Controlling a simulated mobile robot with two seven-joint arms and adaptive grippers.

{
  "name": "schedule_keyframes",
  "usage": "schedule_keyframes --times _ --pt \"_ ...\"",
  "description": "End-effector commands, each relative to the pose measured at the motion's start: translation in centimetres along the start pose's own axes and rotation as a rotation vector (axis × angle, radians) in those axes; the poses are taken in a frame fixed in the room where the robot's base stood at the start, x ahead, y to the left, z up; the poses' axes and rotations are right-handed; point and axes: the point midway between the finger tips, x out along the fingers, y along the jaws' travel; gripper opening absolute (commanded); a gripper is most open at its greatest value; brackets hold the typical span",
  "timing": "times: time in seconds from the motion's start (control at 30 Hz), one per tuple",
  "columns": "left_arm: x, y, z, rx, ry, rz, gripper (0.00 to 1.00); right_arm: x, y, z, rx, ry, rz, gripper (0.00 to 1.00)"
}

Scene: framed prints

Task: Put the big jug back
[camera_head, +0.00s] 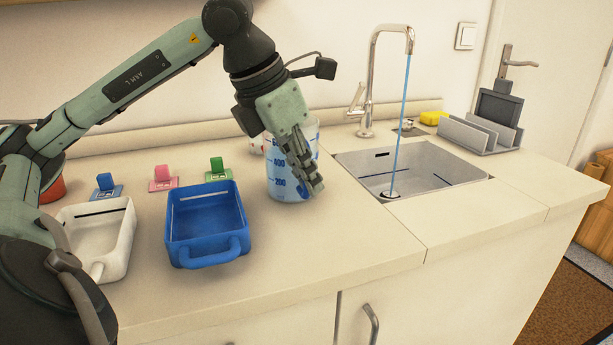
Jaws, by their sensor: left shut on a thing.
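The big jug (284,182) is a clear measuring jug with blue markings. It stands upright on the counter, left of the sink, and appears to rest on the surface. My left gripper (308,178) reaches down over it from above and is shut on it, hiding part of its right side and rim. My right gripper is not in view.
A steel sink (359,161) has water running from the tap (372,75). A blue tub (208,259) and a white tub (122,240) stand on the left, with blue, pink and green clips (217,168) behind. A grey rack (467,137) and yellow sponge (432,118) lie right. Front counter is clear.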

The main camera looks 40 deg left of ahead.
Motion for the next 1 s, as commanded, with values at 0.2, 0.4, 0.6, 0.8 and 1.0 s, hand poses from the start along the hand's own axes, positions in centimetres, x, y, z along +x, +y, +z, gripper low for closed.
schedule_keyframes --times 0.2,0.4,0.6,0.8,1.0 --pt "0.2 0.0 0.0 0.0 -0.003 0.002 0.0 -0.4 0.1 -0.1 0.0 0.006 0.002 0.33" --pt "0.2 0.0 -0.1 0.0 0.0 0.0 0.31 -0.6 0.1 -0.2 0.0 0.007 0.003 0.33" --pt "0.2 0.0 -0.1 0.0 0.0 0.0 0.31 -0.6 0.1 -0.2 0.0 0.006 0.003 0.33" --pt "-0.7 0.1 0.1 -0.001 -0.002 0.002 0.31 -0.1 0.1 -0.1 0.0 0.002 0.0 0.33" --pt "-4.8 0.1 0.2 -0.001 -0.004 0.005 0.31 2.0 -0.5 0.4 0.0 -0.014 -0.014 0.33"
